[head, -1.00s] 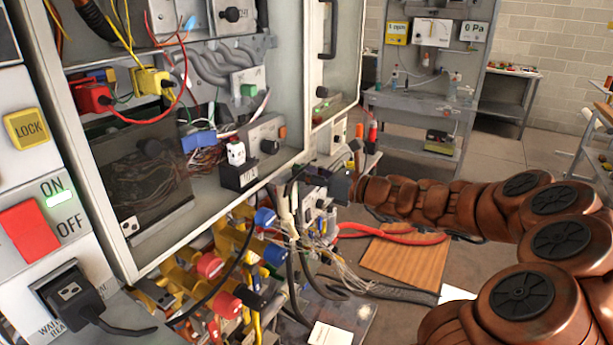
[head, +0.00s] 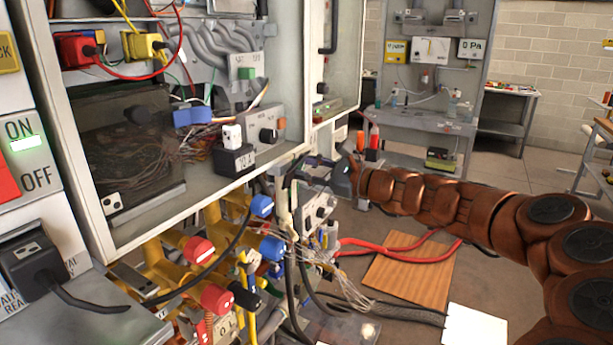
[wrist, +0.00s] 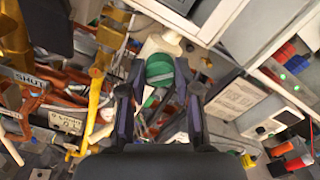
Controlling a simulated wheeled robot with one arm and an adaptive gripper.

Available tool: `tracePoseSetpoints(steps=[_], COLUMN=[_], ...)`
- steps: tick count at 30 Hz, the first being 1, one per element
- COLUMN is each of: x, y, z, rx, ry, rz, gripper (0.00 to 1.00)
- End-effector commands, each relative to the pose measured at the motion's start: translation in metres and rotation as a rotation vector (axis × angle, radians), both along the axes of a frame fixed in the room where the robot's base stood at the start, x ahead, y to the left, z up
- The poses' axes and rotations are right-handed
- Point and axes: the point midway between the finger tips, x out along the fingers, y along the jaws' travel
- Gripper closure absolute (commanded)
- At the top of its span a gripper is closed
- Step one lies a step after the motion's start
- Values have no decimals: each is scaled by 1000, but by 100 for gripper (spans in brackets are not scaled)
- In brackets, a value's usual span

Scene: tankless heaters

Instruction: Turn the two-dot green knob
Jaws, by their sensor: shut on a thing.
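A green knob (wrist: 160,70) sits on a pale fitting in the wrist view, between the fingers of my gripper (wrist: 161,92). The gripper is shut on this knob, with one dark finger on each side. No dots on the knob can be made out. In the head view my gripper (head: 322,163) reaches in from the right, below the cabinet's front edge. The knob between its fingers cannot be made out there.
An open cabinet (head: 230,187) with wires stands at left. Red knobs (head: 199,251) and blue knobs (head: 262,206) on yellow pipes crowd the space below it. A wooden board (head: 408,272) lies on the floor. Open floor shows to the right.

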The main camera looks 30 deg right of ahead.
Motion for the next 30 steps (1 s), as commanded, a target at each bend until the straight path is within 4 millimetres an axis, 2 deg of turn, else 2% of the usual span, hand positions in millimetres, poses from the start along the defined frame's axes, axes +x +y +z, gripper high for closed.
tracePoseSetpoints(steps=[18,19,26,30], x=[0,0,0,0], y=[0,0,0,0], z=[0,0,0,0], rx=[-37,-37,-37,-36], ry=[-24,-24,-24,-24], rz=[-1,-1,-1,0], gripper=[100,66,43,43])
